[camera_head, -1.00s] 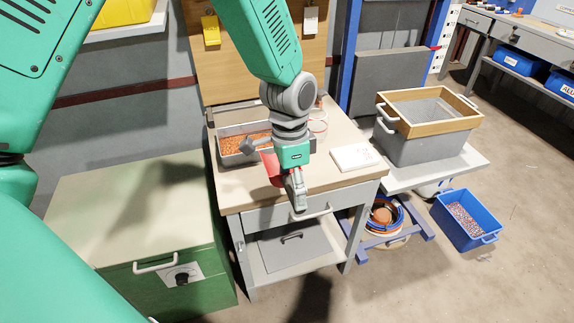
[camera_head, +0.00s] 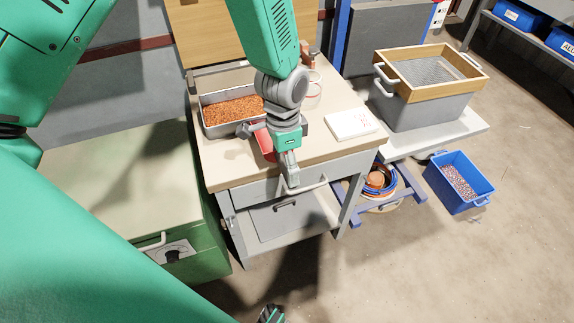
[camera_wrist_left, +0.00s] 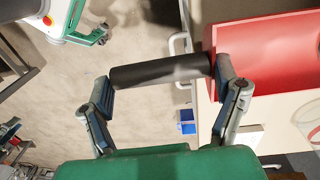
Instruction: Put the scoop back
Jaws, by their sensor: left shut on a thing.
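My left gripper (camera_head: 290,178) is shut on the black handle (camera_wrist_left: 150,73) of the red scoop. The handle lies across between its two fingers (camera_wrist_left: 162,74) in the left wrist view, with the red scoop body (camera_wrist_left: 265,50) at the right. In the head view the scoop (camera_head: 264,143) shows as a red patch just left of the gripper, partly hidden by the wrist. It appears above the front part of the workbench top (camera_head: 225,170). I cannot tell its exact height.
A grey tray of copper-coloured granules (camera_head: 232,108) sits behind the scoop. A white paper pad (camera_head: 352,123) lies right of the gripper. A wood-framed sieve (camera_head: 425,72) tops a grey bin at the right. A blue bin (camera_head: 458,183) stands on the floor. A green cabinet (camera_head: 165,195) is at left.

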